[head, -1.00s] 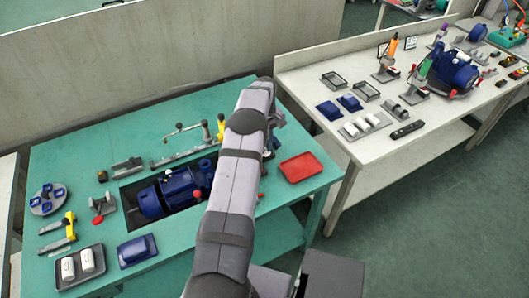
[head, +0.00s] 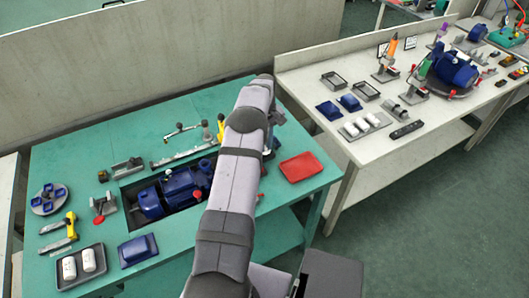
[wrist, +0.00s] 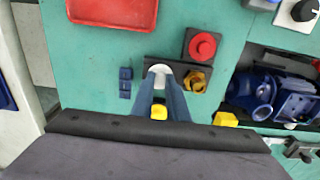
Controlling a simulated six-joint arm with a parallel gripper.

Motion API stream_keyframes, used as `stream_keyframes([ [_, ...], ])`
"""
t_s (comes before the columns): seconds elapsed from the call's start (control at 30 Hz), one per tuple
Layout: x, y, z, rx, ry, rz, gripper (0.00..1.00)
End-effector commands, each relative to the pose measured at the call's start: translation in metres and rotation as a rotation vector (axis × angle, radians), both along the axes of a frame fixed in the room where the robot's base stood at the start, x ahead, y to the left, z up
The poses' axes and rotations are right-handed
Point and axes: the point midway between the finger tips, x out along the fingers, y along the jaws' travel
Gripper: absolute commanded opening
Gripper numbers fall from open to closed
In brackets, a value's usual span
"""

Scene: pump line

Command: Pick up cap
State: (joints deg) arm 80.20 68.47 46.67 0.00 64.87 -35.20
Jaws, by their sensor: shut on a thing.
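My gripper (wrist: 161,76) points down at the green bench in the wrist view, its two blue-grey fingers close together. A pale round piece (wrist: 160,69), which I take to be the cap, shows between the fingertips, and the fingers are shut on it. It is over or at a dark grey plate (wrist: 150,75); I cannot tell whether it touches. A small yellow piece (wrist: 158,112) shows between the fingers nearer the palm. In the head view my arm hides the fingertips and the cap.
A red button box (wrist: 203,46) and a yellow knob (wrist: 194,82) stand just right of the fingers. A small dark blue block (wrist: 125,83) is to the left. A red tray (wrist: 112,10) lies beyond. A blue pump (head: 170,190) sits in the bench recess.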

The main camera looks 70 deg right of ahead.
Motion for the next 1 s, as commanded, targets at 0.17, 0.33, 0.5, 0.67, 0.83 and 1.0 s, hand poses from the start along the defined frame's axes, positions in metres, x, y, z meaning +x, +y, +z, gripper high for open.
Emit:
stream_keyframes([
  [0.17, 0.000, 0.000, 0.003, -0.001, -0.001, 0.000, 0.00],
  [0.33, 0.000, 0.000, 0.012, -0.001, -0.001, 0.000, 0.00],
  [0.5, 0.000, 0.000, 0.021, -0.001, 0.000, 0.000, 0.00],
  [0.67, 0.000, 0.000, 0.030, -0.001, 0.000, 0.000, 0.00],
  [0.83, 0.000, 0.000, 0.039, -0.001, 0.000, 0.000, 0.00],
  [1.0, 0.000, 0.000, 0.045, 0.000, 0.000, 0.000, 0.00],
])
